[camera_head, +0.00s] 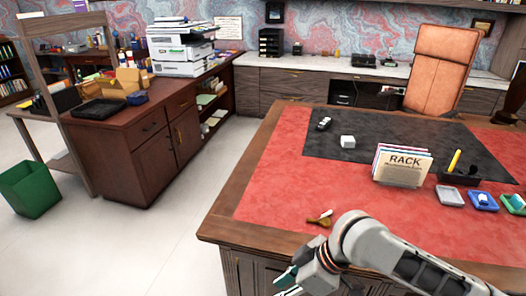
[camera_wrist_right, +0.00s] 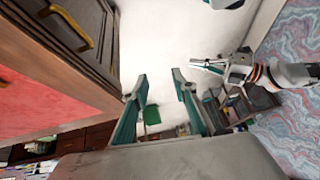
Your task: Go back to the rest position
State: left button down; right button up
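My right arm comes in from the lower right in the head view. Its gripper (camera_head: 288,284) hangs in front of the desk's near edge, partly cut off by the bottom of the picture. In the right wrist view the right gripper (camera_wrist_right: 159,82) has its two teal-lined fingers apart, with nothing between them. The wrist view also shows my other arm, with the left gripper (camera_wrist_right: 206,68) small at its end over the pale floor; its opening is too small to judge. My left gripper is out of the head view.
The red-topped desk (camera_head: 262,190) holds a small brown wooden item (camera_head: 320,218) near its front edge, a white cube (camera_head: 347,142), a RACK file holder (camera_head: 402,167) and several small trays. A green bin (camera_head: 30,188) stands at left. The pale floor (camera_head: 165,225) between is clear.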

jog(key=w+a+f+m+t+y, duration=0.3)
jog(key=f+m+t, duration=0.1)
jog(key=d+f+m+t+h, duration=0.1)
jog(key=d+f+m+t, duration=0.2)
jog(key=d+f+m, duration=0.15)
jog(key=s+d+f+t+h, duration=0.1)
jog(key=s+d+f+h, duration=0.1)
jog(key=s+d+f, duration=0.3)
jog(key=s+d+f+m+t+h, duration=0.1)
jog(key=s+d+f+h, duration=0.2)
jog(key=d, duration=0.6)
notch_tip(320, 180, down, 2)
jog(key=shift+s+d+f+t, duration=0.2)
jog(key=shift+s+t, duration=0.2)
jog(key=shift+s, duration=0.5)
